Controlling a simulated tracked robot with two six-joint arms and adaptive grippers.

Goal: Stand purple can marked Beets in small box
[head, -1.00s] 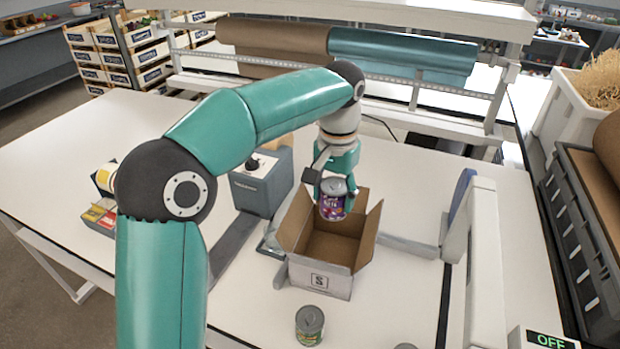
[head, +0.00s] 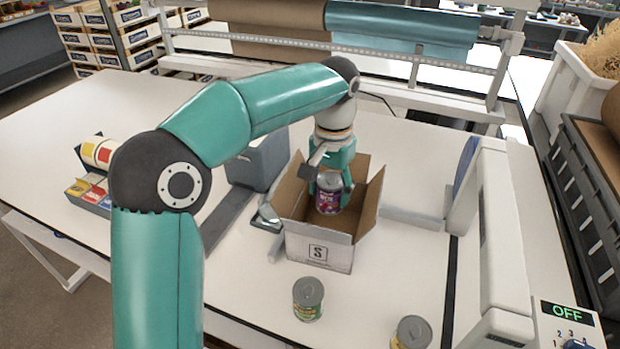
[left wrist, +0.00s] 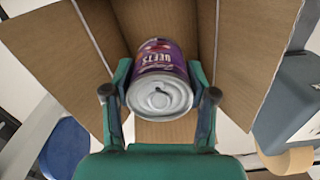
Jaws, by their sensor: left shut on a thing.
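The purple can marked Beets (head: 329,196) is held by my left gripper (head: 329,184) inside the open top of the small box. In the left wrist view the can (left wrist: 160,80) sits between the two fingers of the gripper (left wrist: 160,97), its silver lid towards the camera and its Beets label showing. The small cardboard box (head: 318,249), marked S, stands with its flaps open; its walls also show around the can in the left wrist view (left wrist: 60,62). The can's lower end is hidden, so I cannot tell whether it touches the box floor. My right gripper is not in view.
A green-labelled can (head: 308,300) stands in front of the box, and a yellow-labelled can (head: 411,333) stands to its right. A grey machine (head: 262,160) is behind the box at left. A white frame (head: 490,235) rises at right.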

